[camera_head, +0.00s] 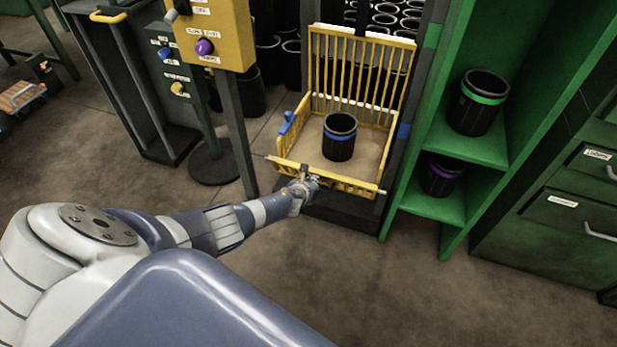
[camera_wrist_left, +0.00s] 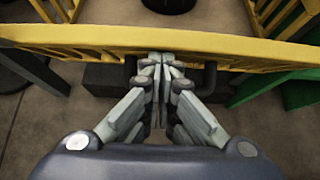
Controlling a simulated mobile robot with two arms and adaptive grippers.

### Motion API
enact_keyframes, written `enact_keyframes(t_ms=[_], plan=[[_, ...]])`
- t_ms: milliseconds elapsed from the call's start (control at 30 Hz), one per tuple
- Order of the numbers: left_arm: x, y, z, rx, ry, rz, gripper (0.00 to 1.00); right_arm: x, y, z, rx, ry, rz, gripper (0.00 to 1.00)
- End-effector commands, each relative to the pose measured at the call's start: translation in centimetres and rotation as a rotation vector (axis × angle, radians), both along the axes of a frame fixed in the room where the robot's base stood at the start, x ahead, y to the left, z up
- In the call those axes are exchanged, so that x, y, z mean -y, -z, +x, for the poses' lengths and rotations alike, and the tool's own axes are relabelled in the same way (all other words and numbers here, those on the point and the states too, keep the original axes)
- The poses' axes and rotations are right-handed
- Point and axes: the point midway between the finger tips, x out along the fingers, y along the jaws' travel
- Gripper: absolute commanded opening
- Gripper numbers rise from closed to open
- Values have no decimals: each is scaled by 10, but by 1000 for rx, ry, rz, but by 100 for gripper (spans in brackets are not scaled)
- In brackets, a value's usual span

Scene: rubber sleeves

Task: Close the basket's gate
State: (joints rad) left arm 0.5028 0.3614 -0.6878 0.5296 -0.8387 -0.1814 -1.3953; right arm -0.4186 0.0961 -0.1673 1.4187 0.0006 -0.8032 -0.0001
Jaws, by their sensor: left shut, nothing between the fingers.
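The yellow barred basket (camera_head: 361,75) stands in a dark frame, with its floor visible. Its gate is the low yellow front side (camera_head: 345,186), which also crosses the top of the left wrist view (camera_wrist_left: 230,45). A black rubber sleeve with a blue band (camera_head: 340,138) stands upright inside the basket. My right gripper is not in view.
A green shelf (camera_head: 431,203) with a green-banded sleeve (camera_head: 479,103) and a purple-banded sleeve (camera_head: 441,176) stands close to the basket's right. A yellow control box (camera_head: 215,35) on a post is at the left. Floor in front is clear.

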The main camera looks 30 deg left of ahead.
Motion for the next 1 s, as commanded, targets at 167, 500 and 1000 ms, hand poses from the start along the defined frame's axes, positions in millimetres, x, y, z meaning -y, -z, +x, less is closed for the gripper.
enact_keyframes(t_ms=[167, 500, 1000], plan=[[-2, -7, -3, 12, -2, 5, 0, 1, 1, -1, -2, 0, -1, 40], [4, -19, -24, 0, 1, 2, 0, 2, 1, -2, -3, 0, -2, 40], [14, -49, -64, -3, 0, 1, 0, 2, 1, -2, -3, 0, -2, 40]])
